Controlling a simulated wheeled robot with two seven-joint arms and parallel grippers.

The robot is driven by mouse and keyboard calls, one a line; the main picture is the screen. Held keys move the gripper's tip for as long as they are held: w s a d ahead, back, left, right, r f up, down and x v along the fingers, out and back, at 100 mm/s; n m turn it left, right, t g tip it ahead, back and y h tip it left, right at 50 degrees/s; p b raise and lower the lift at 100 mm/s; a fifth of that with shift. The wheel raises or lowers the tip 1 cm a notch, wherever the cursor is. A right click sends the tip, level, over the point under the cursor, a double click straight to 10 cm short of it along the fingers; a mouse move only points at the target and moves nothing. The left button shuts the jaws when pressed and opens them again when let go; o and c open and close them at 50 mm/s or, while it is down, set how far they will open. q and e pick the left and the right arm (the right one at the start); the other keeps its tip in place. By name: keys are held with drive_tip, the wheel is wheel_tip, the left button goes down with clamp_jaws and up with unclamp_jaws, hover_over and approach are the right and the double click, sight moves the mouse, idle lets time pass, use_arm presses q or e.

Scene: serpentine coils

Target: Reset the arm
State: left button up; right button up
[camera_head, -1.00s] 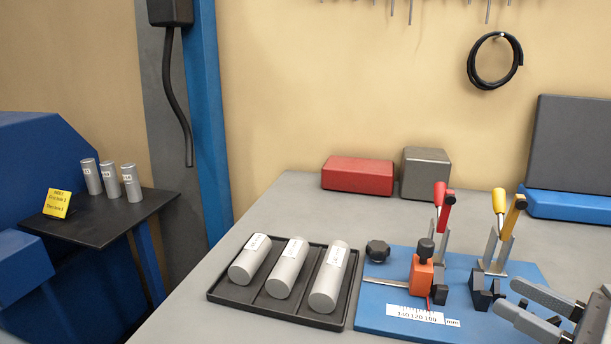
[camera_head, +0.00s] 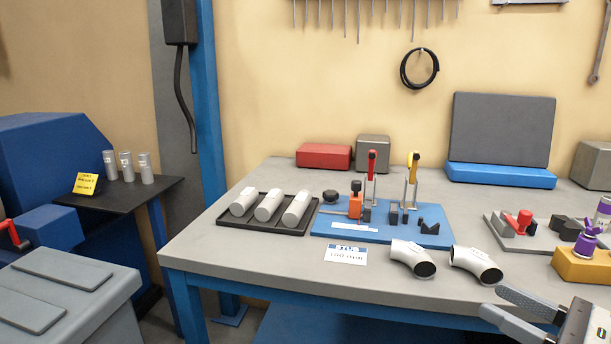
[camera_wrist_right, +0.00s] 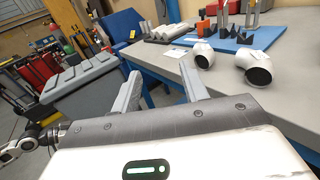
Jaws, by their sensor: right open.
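My right gripper (camera_head: 515,312) is in the lower right of the head view, in front of the table's front edge. Its two fingers are apart with nothing between them. In the right wrist view the open fingers (camera_wrist_right: 162,92) point toward the table edge, also empty. The nearest things on the table are two silver pipe elbows, one on the left (camera_head: 412,258) and one on the right (camera_head: 474,264); both lie beyond the gripper and apart from it. My left gripper is not in view.
The grey table (camera_head: 230,255) carries a black tray (camera_head: 262,222) with three silver cylinders and a blue fixture board (camera_head: 436,212) with upright clamp handles. A white label card (camera_head: 346,254) lies near the front. A grey cabinet (camera_head: 60,290) stands at the lower left, with open floor beside it.

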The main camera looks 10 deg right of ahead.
wheel_tip(320, 180, down, 17)
drive_tip(key=m+h+p, duration=0.1)
drive_tip(key=m+h, duration=0.8)
drive_tip(key=m, duration=1.8)
use_arm(q)
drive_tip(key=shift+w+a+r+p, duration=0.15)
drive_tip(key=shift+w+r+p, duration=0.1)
drive_tip(key=shift+p, duration=0.15)
use_arm(e)
drive_tip(key=s+a+f+m+g+y, duration=0.1)
drive_tip(key=s+a+f+m+g, duration=0.1)
drive_tip(key=a+f+m, duration=0.2)
drive_tip(key=s+a+f+m+g+y, duration=0.1)
drive_tip(key=s+a+f+m+g, duration=0.1)
drive_tip(key=a+f+m, duration=0.3)
drive_tip(key=s+a+m, duration=0.1)
drive_tip(key=a+m, duration=0.3)
drive_tip(key=a, duration=0.4)
drive_tip(key=shift+f+g+y, duration=0.25)
drive_tip(key=shift+g+y, duration=0.15)
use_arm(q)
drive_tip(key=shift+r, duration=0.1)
